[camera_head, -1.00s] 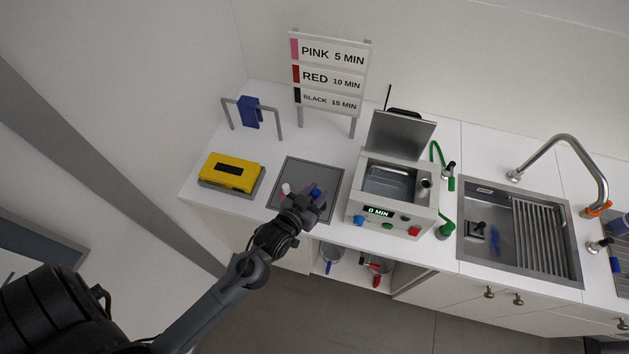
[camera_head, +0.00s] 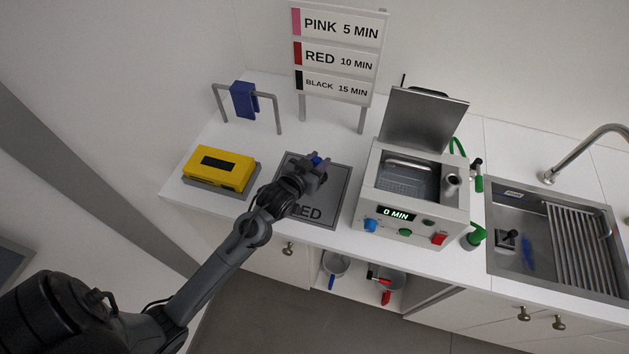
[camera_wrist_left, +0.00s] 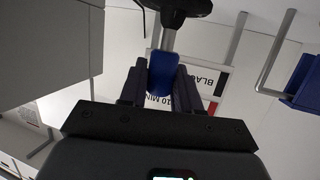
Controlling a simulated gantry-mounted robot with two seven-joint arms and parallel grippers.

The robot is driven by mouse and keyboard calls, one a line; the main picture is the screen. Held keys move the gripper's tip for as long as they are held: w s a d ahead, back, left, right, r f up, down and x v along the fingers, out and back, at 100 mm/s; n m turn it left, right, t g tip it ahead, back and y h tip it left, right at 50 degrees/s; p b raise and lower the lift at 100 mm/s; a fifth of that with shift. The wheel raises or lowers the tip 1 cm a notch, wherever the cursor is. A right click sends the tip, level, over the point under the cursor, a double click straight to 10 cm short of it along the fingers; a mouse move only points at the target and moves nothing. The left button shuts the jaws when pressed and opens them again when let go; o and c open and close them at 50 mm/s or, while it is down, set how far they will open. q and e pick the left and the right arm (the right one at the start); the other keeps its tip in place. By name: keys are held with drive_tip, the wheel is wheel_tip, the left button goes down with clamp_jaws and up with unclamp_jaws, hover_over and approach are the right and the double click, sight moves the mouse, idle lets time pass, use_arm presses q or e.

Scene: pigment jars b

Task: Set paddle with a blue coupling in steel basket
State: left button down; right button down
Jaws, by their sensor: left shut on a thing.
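My left gripper (camera_head: 310,174) is over the dark mat (camera_head: 340,195) on the counter. It is shut on the blue coupling (camera_wrist_left: 162,74) of the paddle, which also shows as a small blue spot in the head view (camera_head: 317,160). In the left wrist view a steel shaft (camera_wrist_left: 168,39) runs from the coupling to a dark end at the top edge. A steel basket (camera_head: 405,182) appears to sit inside the open bath, right of the gripper. My right gripper is not in view.
The bath (camera_head: 410,222) has its lid (camera_head: 425,125) raised. The sign (camera_head: 337,50) stands at the back. The sink (camera_head: 520,270) is at right. Handled pots (camera_head: 337,264) sit below.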

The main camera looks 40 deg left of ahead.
use_arm(q)
drive_tip(key=shift+f, duration=3.4)
drive_tip(key=c, duration=0.8)
unclamp_jaws()
drive_tip(key=shift+f, duration=0.15)
drive_tip(key=v, duration=1.2)
drive_tip(key=s+d+f+g, duration=0.1)
drive_tip(key=s+d+g, duration=0.1)
drive_tip(key=s+d+f+m+g+h, duration=0.1)
drive_tip(key=s+d, duration=0.1)
drive_tip(key=s+d+f+g, duration=0.1)
drive_tip(key=s+d+g, duration=0.1)
drive_tip(key=shift+s+d+m+g+h, duration=0.25)
drive_tip(key=shift+s+m+g+h, duration=0.05)
drive_tip(key=shift+m+h, duration=0.1)
drive_tip(key=s+d+m+g, duration=0.2)
drive_tip(key=s+d+g, duration=0.2)
drive_tip(key=s, duration=0.5)
drive_tip(key=shift+s+f+g+h, duration=0.15)
drive_tip(key=shift+s+g+h, duration=0.2)
drive_tip(key=shift+g, duration=0.25)
